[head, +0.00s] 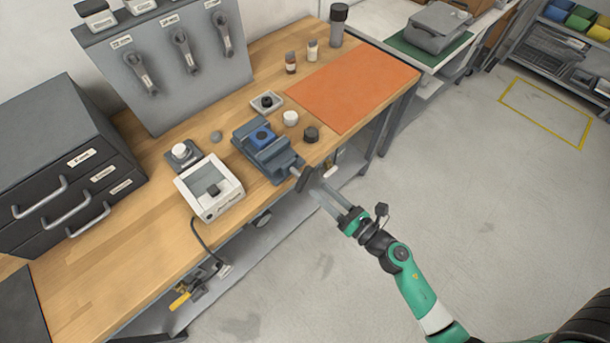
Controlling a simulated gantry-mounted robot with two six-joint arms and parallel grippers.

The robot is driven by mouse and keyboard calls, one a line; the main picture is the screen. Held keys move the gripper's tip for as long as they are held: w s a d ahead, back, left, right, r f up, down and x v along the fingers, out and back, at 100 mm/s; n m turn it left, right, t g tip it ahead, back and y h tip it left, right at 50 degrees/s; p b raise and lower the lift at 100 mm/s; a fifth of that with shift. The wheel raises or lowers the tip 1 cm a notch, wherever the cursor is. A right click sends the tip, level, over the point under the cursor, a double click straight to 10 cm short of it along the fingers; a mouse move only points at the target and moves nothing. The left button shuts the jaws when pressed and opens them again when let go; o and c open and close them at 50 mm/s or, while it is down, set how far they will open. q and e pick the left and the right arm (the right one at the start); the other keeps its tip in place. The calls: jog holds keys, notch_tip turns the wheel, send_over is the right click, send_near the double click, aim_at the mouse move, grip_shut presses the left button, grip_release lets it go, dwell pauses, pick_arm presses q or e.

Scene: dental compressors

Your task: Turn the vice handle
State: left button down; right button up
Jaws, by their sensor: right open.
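The blue-grey vice (267,148) stands on the wooden workbench near its front edge, with a blue piece (261,135) between its jaws. Its dark handle (305,179) sticks out over the bench's front edge. My right gripper (318,193) is open, its two pale fingers pointing at the handle from the lower right. The fingertips are very close to the handle; I cannot tell whether they touch it. My left gripper is not in view.
A white box-shaped device (209,188) stands left of the vice. An orange mat (350,85) lies farther right. The floor (480,200) right of the bench is clear.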

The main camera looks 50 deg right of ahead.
aim_at(307, 179)
jog(key=w, duration=0.7)
jog(key=shift+w+d, duration=0.25)
grip_shut()
